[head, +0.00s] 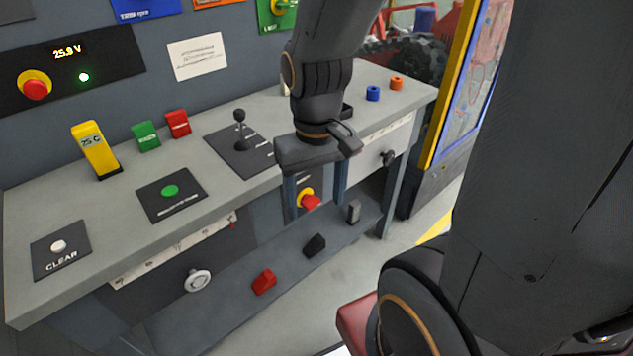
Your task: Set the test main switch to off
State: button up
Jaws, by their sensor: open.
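A red rotary handle on a yellow plate (309,201) sits on the dark front panel below the bench top; it looks like the main switch, but its label is too small to read and its setting is unclear. My gripper (316,209) points down in front of the bench edge. Its two fingers are apart, one on each side of the red handle in the picture. Nothing is seen between them except the handle behind or between; I cannot tell whether they touch it.
The bench top (225,180) holds a yellow meter (95,148), a joystick panel (241,160) and push-button plates. A red knob on yellow (36,88) is on the wall panel. A lower shelf (220,311) carries a red block (264,282) and dark blocks.

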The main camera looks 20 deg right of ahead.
aim_at(309, 202)
jog(key=u, duration=0.15)
jog(key=k, duration=1.25)
jog(key=z, duration=0.2)
